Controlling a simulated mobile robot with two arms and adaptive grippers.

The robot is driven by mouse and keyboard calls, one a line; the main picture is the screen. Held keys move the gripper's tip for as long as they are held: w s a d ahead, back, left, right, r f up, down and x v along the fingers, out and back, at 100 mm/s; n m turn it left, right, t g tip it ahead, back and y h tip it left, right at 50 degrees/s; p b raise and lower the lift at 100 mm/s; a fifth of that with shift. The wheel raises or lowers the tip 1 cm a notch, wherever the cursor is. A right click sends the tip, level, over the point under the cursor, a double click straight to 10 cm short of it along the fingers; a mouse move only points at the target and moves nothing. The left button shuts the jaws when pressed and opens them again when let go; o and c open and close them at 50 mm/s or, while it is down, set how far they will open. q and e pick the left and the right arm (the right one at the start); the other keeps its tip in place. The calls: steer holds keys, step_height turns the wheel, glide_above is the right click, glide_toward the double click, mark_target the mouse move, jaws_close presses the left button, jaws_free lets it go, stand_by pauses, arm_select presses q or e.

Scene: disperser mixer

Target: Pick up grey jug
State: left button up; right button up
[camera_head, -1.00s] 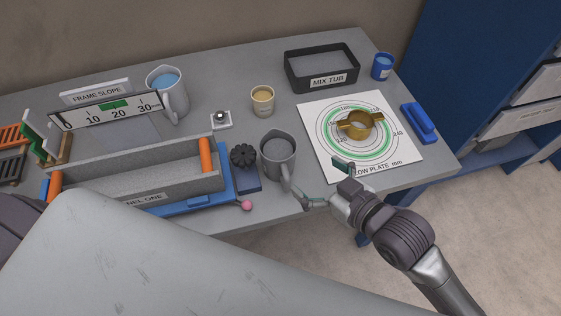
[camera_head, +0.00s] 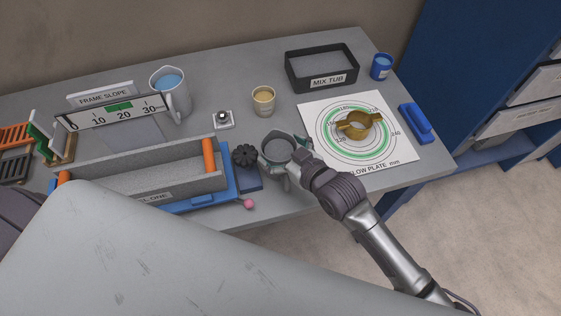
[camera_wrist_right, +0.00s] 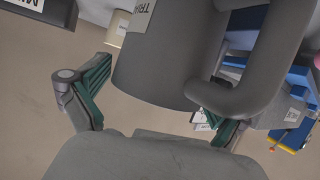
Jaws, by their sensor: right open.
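The grey jug (camera_head: 277,151) stands upright on the table, right of the black knob, with grey contents or a grey inside. My right gripper (camera_head: 288,158) is open at the jug's near right side, its fingers reaching around the body. In the right wrist view the jug (camera_wrist_right: 165,55) is between the green-padded fingers of the gripper (camera_wrist_right: 160,98), with the handle (camera_wrist_right: 268,100) close to the right finger. The left finger is apart from the jug; contact at the right finger cannot be told. My left gripper is not in view.
A blue-topped jug (camera_head: 170,92), a tan cup (camera_head: 263,100) and the mix tub (camera_head: 322,84) stand farther back. The flow plate (camera_head: 400,165) lies to the right. The channel tray (camera_head: 130,178) and black knob (camera_head: 244,155) are to the left.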

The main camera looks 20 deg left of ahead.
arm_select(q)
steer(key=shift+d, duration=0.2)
arm_select(e)
steer(key=shift+d, duration=0.1)
steer(key=shift+c, duration=0.2)
steer(key=shift+s, duration=0.1)
steer(key=shift+c, duration=1.4)
steer(key=c, duration=1.3)
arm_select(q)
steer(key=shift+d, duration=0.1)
arm_select(e)
steer(key=shift+r, duration=0.1)
steer(key=shift+r, duration=0.5)
arm_select(q)
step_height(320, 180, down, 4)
steer(key=b, duration=0.4)
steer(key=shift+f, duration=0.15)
arm_select(e)
steer(key=w+d+r, duration=0.3)
steer(key=w+r, duration=0.7)
steer(key=w, duration=0.1)
steer(key=shift+d, duration=0.35)
